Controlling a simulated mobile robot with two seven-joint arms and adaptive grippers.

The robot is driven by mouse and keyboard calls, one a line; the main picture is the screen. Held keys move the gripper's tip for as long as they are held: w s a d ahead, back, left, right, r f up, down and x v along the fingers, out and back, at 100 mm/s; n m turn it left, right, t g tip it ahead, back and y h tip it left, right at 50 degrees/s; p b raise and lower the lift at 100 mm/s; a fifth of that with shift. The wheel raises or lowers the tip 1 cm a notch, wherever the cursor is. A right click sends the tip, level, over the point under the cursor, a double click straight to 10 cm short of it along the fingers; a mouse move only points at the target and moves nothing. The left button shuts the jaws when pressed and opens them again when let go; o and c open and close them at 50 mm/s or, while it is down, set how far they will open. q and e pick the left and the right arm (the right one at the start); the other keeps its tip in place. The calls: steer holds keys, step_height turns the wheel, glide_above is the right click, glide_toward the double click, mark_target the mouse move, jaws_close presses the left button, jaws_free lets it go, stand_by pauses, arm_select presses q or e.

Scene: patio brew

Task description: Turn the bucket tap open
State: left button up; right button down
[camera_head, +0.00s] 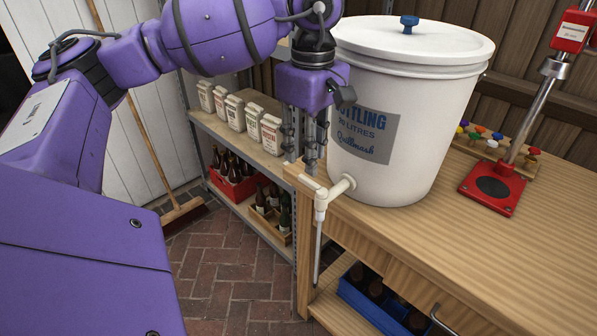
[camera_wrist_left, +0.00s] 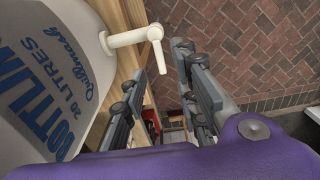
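The white bucket (camera_head: 443,135) stands on the wooden bench, with its lettered label toward me. Its white tap (camera_head: 335,190) sticks out low on the left side, past the bench edge, with a short handle (camera_head: 309,183) on top and a thin tube (camera_head: 317,250) hanging below. My left gripper (camera_head: 301,160) points down just above and behind the tap, beside the bucket wall. In the left wrist view, the tap (camera_wrist_left: 130,38) lies beyond the fingertips, and the fingers are apart with nothing between them. My right gripper is in neither view.
A red bottle capper (camera_head: 492,188) and a wooden rack of coloured caps (camera_head: 520,160) stand at the bench's right. Shelves (camera_head: 225,130) with bags and bottle crates are behind my left gripper. A blue crate (camera_head: 370,305) sits below the bench top. The front bench top is clear.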

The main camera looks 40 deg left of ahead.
mark_target(309, 180)
arm_select(q)
step_height(309, 180, down, 6)
steer(key=shift+r, duration=0.15)
